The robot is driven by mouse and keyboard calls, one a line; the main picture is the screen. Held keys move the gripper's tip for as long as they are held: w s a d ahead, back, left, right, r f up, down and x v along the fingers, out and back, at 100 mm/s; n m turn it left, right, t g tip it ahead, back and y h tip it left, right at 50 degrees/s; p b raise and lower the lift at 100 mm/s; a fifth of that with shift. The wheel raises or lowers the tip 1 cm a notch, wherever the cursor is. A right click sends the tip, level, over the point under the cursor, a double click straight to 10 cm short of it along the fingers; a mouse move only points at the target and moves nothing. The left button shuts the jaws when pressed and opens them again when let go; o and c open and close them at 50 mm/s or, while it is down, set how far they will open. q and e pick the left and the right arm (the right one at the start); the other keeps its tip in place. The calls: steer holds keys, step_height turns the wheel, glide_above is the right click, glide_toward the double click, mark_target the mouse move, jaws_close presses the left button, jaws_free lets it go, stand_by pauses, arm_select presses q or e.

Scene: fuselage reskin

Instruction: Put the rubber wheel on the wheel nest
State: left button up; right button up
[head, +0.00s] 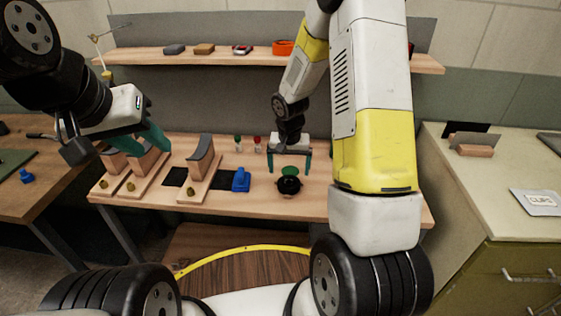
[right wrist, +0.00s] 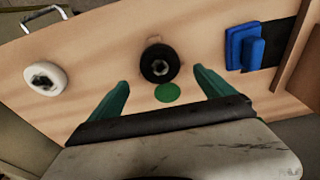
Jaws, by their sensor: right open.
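The rubber wheel (right wrist: 160,63) is a black round piece with a grey hub, lying on the wooden bench; it also shows in the head view (head: 289,186). A flat green disc (right wrist: 167,93) lies right beside it and looks like the wheel nest; it shows in the head view (head: 290,170). Nothing sits on the disc. My right gripper (head: 290,170) is open and empty above the disc. In the right wrist view its green fingers (right wrist: 160,90) stand wide apart, with wheel and disc between and beyond them. My left gripper (head: 140,142) is at the bench's left end, its teal fingers apart.
A blue block (right wrist: 245,47) and a white ring-shaped piece (right wrist: 45,78) lie on either side of the wheel. Curved pads on wooden stands (head: 200,165) fill the bench's left. A shelf (head: 220,55) with small items runs behind. A green-sided counter (head: 470,190) stands at right.

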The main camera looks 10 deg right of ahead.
step_height(320, 180, up, 5)
step_height(320, 180, up, 16)
steer(key=n+t, duration=0.1)
steer(key=t, duration=0.1)
glide_above(289, 185)
steer(key=s, duration=0.9)
steer(key=s+a+r+n+t+y, duration=0.1)
steer(key=s+r, duration=0.3)
steer(key=s, duration=0.2)
steer(key=s+a+r+n+t+y, duration=0.1)
steer(key=s+r, duration=0.2)
steer(key=s, duration=0.4)
steer(key=shift+s+r+n+y, duration=0.25)
steer(key=shift+r+n+y, duration=0.05)
steer(key=shift+r+n, duration=0.1)
